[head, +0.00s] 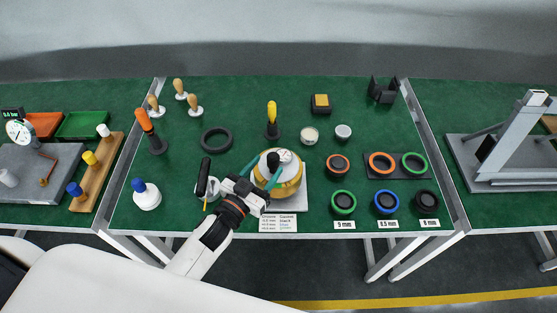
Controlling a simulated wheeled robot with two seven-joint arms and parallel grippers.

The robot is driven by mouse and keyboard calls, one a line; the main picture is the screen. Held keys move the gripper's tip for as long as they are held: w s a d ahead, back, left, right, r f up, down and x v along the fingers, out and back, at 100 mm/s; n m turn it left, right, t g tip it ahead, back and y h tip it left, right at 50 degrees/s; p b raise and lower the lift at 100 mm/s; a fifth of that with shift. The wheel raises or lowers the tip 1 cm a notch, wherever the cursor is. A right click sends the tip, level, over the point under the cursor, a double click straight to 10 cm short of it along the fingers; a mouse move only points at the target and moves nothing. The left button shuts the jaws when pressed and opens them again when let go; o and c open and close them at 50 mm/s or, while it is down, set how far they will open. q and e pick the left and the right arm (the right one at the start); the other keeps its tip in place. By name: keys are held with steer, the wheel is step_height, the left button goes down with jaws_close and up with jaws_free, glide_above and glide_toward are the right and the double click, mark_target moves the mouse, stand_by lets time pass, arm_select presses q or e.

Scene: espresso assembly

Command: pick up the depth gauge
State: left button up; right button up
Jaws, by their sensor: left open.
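A pale round part with a small dial-like face (284,156), which looks like the depth gauge, sits on top of a gold round body (288,188) in the middle of the table. The gold body stands on a light grey plate (303,199). My left gripper (271,162) is open, its two teal fingers reaching over the gold body beside the pale part. I cannot tell whether the fingers touch it. The gripper and wrist hide the near left side of the gold body. My right gripper is not in view.
A black-and-white tool (206,183) stands just left of my wrist. A black ring (216,139) and a yellow-handled tool (272,120) are behind. Several coloured rings, such as a green one (343,202), lie to the right. A printed label (278,222) lies at the front edge.

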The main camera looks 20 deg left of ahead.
mark_target(278, 154)
arm_select(q)
steer(key=shift+w+d, duration=0.2)
steer(key=shift+w, duration=0.5)
steer(key=p+x, duration=0.1)
steer(key=x, duration=0.3)
steer(key=shift+w+d+p, duration=0.1)
steer(key=shift+w+p, duration=0.1)
steer(key=shift+p, duration=0.2)
steer(key=shift+w+d, duration=0.15)
steer(key=shift+w, duration=0.15)
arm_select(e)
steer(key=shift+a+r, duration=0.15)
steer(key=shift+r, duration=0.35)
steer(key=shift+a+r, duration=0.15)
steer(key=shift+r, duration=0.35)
arm_select(q)
steer(key=shift+s, duration=0.1)
steer(key=shift+c, duration=0.3)
